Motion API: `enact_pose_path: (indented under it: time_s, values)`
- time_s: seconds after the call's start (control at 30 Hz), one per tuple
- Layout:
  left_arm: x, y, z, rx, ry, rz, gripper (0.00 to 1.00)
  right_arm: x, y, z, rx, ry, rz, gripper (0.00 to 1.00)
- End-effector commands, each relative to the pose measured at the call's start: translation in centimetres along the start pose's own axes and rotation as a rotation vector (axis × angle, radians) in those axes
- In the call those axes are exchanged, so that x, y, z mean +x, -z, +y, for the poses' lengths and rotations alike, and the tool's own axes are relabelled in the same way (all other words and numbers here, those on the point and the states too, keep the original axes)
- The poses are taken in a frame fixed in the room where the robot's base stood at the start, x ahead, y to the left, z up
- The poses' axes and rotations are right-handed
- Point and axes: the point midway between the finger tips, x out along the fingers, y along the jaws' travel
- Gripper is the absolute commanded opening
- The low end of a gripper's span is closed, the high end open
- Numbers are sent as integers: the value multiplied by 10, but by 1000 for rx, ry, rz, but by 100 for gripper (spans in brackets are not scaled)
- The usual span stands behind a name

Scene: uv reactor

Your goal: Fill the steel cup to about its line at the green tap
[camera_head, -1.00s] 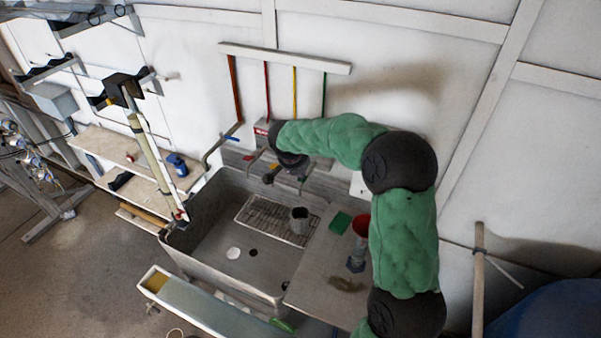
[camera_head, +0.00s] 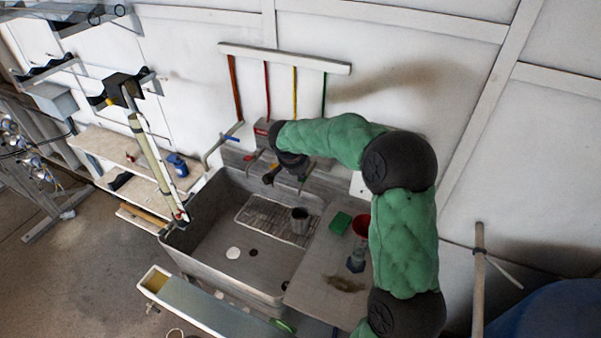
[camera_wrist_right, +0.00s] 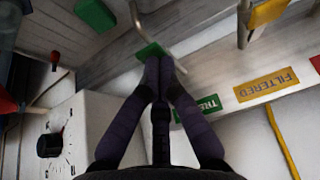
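The steel cup (camera_head: 300,220) stands upright on the wire rack in the sink in the head view, below the row of taps. My right gripper (camera_wrist_right: 159,68) reaches over to the taps; in the wrist view its two fingers come together, with their tips at the green tap lever (camera_wrist_right: 151,50). The fingers look shut, and I cannot tell whether they press on the lever. In the head view the gripper is mostly hidden by its own dark wrist. The cup's line and any water in it are too small to tell. My left gripper is not in view.
A yellow lever (camera_wrist_right: 266,12) and a "FILTERED" label (camera_wrist_right: 267,84) lie right of the green one. A white box with a black knob (camera_wrist_right: 50,145) is close left. A green sponge (camera_head: 340,223) and a red funnel (camera_head: 361,226) stand on the drainboard (camera_head: 318,275).

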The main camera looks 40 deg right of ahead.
Motion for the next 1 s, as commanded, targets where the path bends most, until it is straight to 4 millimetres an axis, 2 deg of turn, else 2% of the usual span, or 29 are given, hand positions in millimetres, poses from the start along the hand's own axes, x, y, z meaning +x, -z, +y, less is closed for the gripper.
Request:
enact_pose_path:
  time_s: [1.0]
  values:
    - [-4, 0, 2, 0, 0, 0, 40, -16, 8, 0, 0, 0, 0, 0]
